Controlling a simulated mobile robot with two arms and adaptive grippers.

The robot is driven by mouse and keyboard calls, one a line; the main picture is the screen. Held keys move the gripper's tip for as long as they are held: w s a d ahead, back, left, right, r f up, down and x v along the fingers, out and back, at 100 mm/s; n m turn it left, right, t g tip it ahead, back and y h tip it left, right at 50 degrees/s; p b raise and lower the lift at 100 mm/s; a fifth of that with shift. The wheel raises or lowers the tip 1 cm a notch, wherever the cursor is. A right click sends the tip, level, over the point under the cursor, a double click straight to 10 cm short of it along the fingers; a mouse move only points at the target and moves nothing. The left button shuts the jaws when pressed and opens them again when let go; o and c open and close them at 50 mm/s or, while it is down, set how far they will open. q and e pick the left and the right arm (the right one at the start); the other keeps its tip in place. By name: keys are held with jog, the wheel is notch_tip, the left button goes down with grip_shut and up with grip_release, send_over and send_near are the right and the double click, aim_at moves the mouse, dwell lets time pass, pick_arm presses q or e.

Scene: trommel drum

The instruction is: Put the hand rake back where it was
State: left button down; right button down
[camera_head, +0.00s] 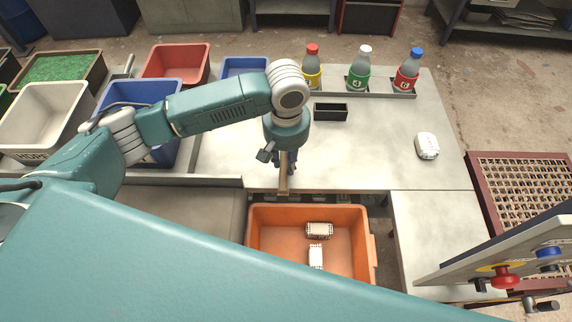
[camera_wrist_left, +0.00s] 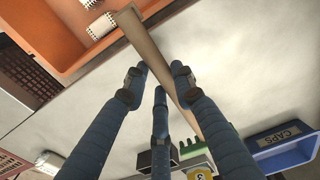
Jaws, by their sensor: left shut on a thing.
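My left gripper (camera_head: 287,163) is above the front edge of the grey table, pointing down. It is shut on the hand rake (camera_head: 283,184), whose pale wooden handle hangs over the near edge, beside the orange bin. In the left wrist view the handle of the hand rake (camera_wrist_left: 150,45) runs between the blue fingers (camera_wrist_left: 158,82). A green toothed piece (camera_wrist_left: 190,149) at its far end looks like the rake's head; in the head view the head is hidden. My right gripper is not in view.
An orange bin (camera_head: 251,240) holds two white packets below the table edge. A small black tray (camera_head: 331,111), a rack of three bottles (camera_head: 359,82) and a white item (camera_head: 427,146) are on the table (camera_head: 375,165). Several bins stand left. The table's middle right is clear.

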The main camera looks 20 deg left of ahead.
pick_arm(q)
notch_tip(320, 180, down, 2)
jog(key=shift+s+f, duration=0.1)
jog(key=shift+f, duration=0.45)
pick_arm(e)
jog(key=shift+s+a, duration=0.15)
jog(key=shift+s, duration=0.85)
pick_arm(q)
jog(key=c, duration=1.5)
grip_release()
jog(key=shift+f, duration=0.1)
jog(key=shift+o, duration=0.3)
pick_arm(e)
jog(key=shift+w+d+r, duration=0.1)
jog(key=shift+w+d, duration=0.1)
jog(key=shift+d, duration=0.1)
